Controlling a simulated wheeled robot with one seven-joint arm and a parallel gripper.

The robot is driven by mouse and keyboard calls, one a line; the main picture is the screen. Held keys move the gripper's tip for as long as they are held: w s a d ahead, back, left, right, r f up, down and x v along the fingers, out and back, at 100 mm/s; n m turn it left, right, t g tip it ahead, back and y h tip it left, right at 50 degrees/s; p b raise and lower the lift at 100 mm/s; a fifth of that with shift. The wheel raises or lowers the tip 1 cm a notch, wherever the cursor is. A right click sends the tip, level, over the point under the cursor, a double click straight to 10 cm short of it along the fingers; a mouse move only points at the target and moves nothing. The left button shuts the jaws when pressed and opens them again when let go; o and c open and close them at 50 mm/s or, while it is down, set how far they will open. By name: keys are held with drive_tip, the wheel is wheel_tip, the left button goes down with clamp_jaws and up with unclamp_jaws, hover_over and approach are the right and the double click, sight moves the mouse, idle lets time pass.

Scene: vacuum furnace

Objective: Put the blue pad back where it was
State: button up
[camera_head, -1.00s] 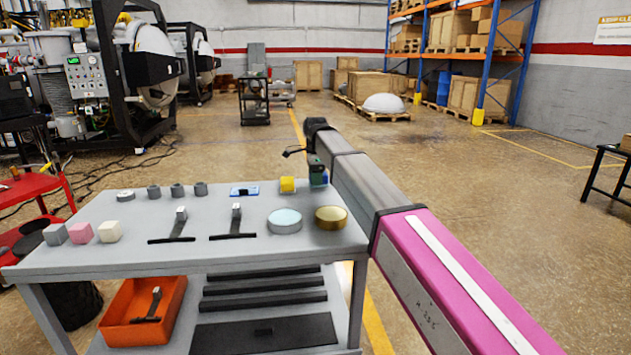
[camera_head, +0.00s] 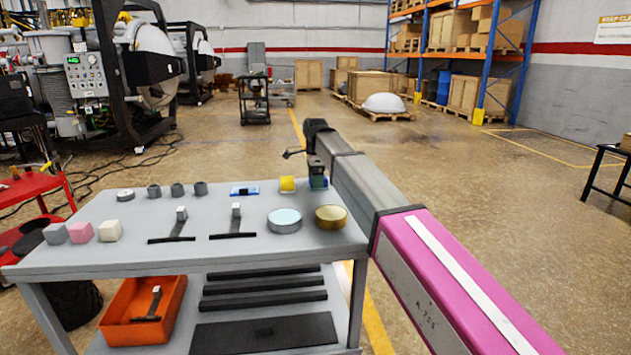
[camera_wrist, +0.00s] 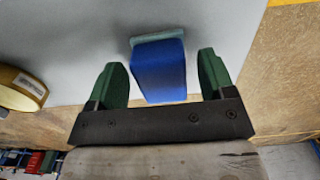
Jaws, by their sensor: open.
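My gripper (camera_wrist: 163,62) is open, with one green finger on each side of the pad and a visible gap to both. In the head view my gripper (camera_head: 317,167) is just above the pad and partly covers it.
The grey table (camera_head: 120,251) also holds a flat blue item (camera_head: 244,191), a silver disc (camera_head: 285,221), a gold disc (camera_head: 331,217), two black T-shaped tools, several grey rings and several small cubes. An orange bin (camera_head: 118,335) is on the lower shelf.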

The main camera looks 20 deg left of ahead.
wheel_tip(320, 180, up, 12)
drive_tip(key=f, duration=0.1)
drive_tip(key=d+f+n, duration=0.5)
drive_tip(key=d+f, duration=2)
drive_tip(key=d, duration=0.3)
drive_tip(key=s+d+f+n, duration=0.2)
drive_tip(key=s+d+f, duration=0.3)
drive_tip(key=d, duration=0.4)
drive_tip(key=s+d+f+n, duration=0.2)
drive_tip(key=s+d+f, duration=0.3)
drive_tip(key=d+f, duration=0.2)
drive_tip(key=s+d+f+n, duration=0.3)
drive_tip(key=s+d+f, duration=0.3)
drive_tip(key=d, duration=0.5)
